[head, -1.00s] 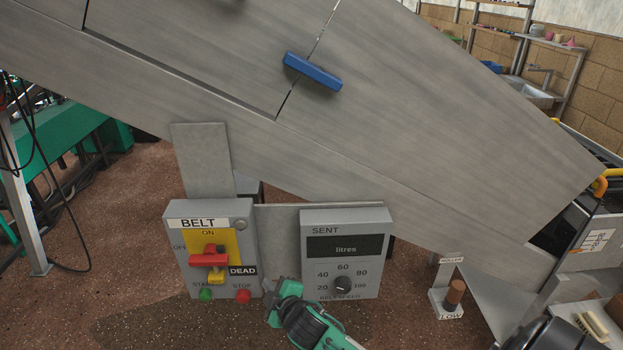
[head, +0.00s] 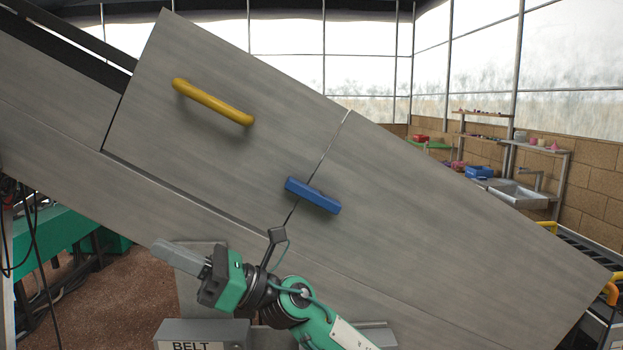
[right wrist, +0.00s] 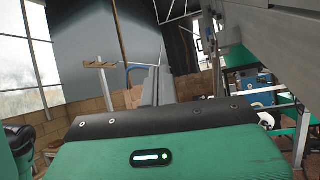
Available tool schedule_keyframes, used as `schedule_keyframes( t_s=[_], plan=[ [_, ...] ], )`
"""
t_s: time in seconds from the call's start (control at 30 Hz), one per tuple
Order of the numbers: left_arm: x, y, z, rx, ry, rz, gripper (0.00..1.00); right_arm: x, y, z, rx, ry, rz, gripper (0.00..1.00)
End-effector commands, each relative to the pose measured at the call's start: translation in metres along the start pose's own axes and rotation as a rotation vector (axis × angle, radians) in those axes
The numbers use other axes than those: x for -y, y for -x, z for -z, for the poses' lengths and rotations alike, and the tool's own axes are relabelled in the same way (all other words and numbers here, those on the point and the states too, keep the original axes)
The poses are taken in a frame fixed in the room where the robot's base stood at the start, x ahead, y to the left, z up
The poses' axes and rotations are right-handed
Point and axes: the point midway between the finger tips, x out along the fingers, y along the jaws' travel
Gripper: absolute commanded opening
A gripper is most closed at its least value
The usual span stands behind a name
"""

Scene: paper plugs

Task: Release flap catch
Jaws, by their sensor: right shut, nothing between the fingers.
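The flap (head: 190,125) is a grey metal panel on the sloping grey casing in the head view, with a yellow bar handle (head: 213,102) on it. The blue catch (head: 313,195) lies slantwise across the seam between the flap and the fixed panel to its right. My right gripper (head: 178,257) is shut and empty, below and left of the catch, in front of the casing's lower part and clear of the catch. The right wrist view shows its closed grey fingers (right wrist: 160,85) pointing away. My left gripper is in neither view.
The top of the BELT box (head: 200,330) shows at the bottom edge. The casing (head: 440,220) fills the middle and right. Green machinery (head: 65,232) and hanging cables stand at left. A sink (head: 518,195) and shelves are at the back right.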

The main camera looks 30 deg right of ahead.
Motion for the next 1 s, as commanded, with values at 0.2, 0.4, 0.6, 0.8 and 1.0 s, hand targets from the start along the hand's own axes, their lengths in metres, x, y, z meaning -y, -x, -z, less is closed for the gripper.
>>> schedule_keyframes(
  t_s=[0.2,0.4,0.6,0.8,1.0],
  plan=[
    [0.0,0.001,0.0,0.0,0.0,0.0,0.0,-0.027,-0.022,-0.015,-0.334,0.58,-0.286,0.0],
    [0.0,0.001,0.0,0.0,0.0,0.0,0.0,-0.014,-0.01,-0.034,-0.685,1.066,-0.481,0.0],
    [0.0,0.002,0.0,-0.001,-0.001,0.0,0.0,0.02,0.025,-0.091,-1.099,1.459,-0.598,0.0],
    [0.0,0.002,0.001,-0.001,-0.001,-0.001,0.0,0.042,0.074,-0.184,-1.557,1.688,-0.623,0.0],
    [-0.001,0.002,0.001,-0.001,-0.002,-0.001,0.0,0.036,0.118,-0.262,-1.899,1.721,-0.591,0.0]
  ],
)
